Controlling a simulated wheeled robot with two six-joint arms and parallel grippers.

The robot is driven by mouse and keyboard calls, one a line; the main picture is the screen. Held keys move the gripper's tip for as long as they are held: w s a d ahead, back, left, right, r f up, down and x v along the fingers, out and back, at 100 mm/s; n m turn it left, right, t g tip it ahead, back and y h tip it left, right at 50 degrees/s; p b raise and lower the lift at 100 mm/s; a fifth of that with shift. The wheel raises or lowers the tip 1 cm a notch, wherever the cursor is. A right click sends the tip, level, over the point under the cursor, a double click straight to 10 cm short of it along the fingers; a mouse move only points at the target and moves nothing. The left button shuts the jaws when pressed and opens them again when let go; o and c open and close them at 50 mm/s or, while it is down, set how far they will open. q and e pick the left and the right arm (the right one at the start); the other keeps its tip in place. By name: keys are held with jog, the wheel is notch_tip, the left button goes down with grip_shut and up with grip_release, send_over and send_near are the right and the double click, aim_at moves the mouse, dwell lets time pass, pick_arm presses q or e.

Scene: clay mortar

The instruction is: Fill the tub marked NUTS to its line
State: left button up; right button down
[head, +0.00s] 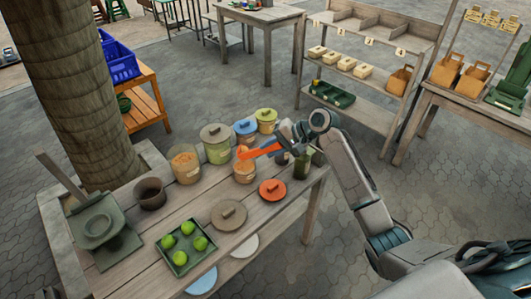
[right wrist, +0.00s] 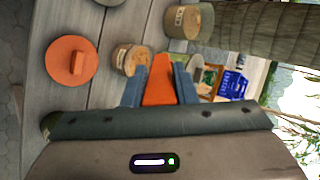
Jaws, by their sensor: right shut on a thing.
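My right gripper (head: 282,147) is shut on an orange scoop (head: 258,152). The scoop also shows between the blue fingers in the right wrist view (right wrist: 158,85). It is held above the table, over or just beside a small open tub (head: 244,173) with tan contents. That tub also shows in the right wrist view (right wrist: 121,60); its label is too small to read. A larger open tub (head: 186,166) with orange-brown contents stands to the left. I cannot tell which tub says NUTS, and the scoop's load is unclear. My left gripper is not in view.
On the table (head: 138,258) are lidded green (head: 217,150), blue (head: 245,128) and yellow-green (head: 266,118) tubs. Loose orange (head: 272,190) and brown (head: 229,214) lids lie in front. A green bottle (head: 302,164), dark pot (head: 150,193) and tray of apples (head: 187,262) stand nearby.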

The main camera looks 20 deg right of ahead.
jog(key=f+t+y+b, duration=0.1)
jog(key=b, duration=0.1)
jog(key=s+d+f+y+b, duration=0.1)
jog(key=f+b, duration=0.1)
jog(key=d+f+t+y+b, duration=0.1)
jog(key=b, duration=0.2)
jog(key=shift+s+f+t, duration=0.25)
jog(key=shift+s+t, duration=0.05)
jog(key=shift+s, duration=0.1)
jog(key=shift+d, duration=0.1)
